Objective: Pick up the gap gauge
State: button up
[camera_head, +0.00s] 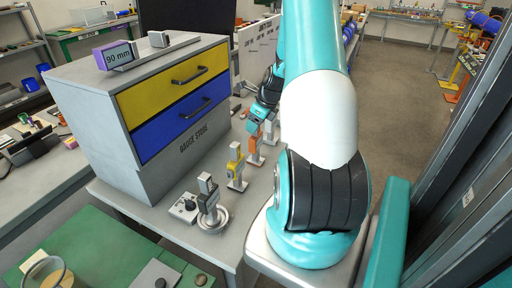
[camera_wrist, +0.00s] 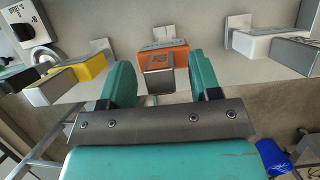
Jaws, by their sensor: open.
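Several small block-shaped gauges stand in a row on the grey bench (camera_head: 213,253); I cannot tell from any label which is the gap gauge. An orange gauge with a grey end (camera_wrist: 163,58) lies between my gripper's fingers (camera_wrist: 160,70) in the wrist view, with space on both sides. The yellow gauge (camera_wrist: 78,74) is left of the fingers and the white one (camera_wrist: 262,42) is right. In the head view the orange gauge (camera_head: 255,147) stands beyond the yellow gauge (camera_head: 235,165). My gripper (camera_head: 258,122) is open and empty, close by the orange gauge.
A grey cabinet (camera_head: 75,125) with a yellow drawer (camera_head: 170,88) and a blue drawer (camera_head: 185,125) stands left of the row. A dark gauge on a round base (camera_head: 209,205) and a dial box (camera_head: 184,207) are nearer. A 90 mm block (camera_head: 116,55) sits on top.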

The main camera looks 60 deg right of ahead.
jog(key=shift+x, duration=0.95)
jog(key=shift+c, duration=0.2)
grip_shut()
jog(key=shift+r, duration=0.1)
notch_tip(320, 180, up, 20)
jog(key=b, duration=0.3)
